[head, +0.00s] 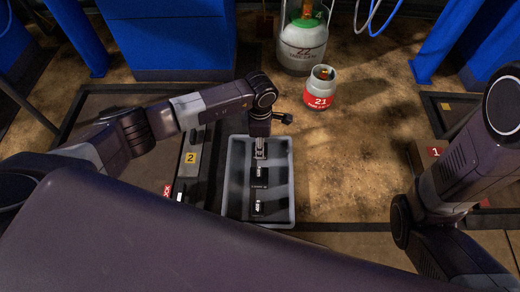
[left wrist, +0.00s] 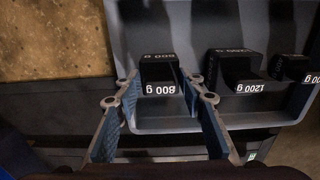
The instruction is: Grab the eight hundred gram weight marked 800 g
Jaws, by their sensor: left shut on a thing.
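The black weight marked 800 g (left wrist: 159,72) sits at the end of the grey tray (left wrist: 215,122) in the left wrist view. My left gripper (left wrist: 158,88) has its two fingers on either side of this weight and is shut on it. In the head view my left gripper (head: 260,150) points down into the far end of the tray (head: 228,205), largely covering the weight there. A black weight marked 1200 g (left wrist: 240,70) stands beside it, apart from the fingers. My right arm shows at the right of the head view, but its gripper is out of sight.
Another black weight (left wrist: 289,68) stands farther along the tray, its label partly cut off. A grey and red cylinder marked 21 (head: 320,88) and a larger white-green cylinder (head: 302,42) stand beyond the tray. Brown floor right of the tray is clear.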

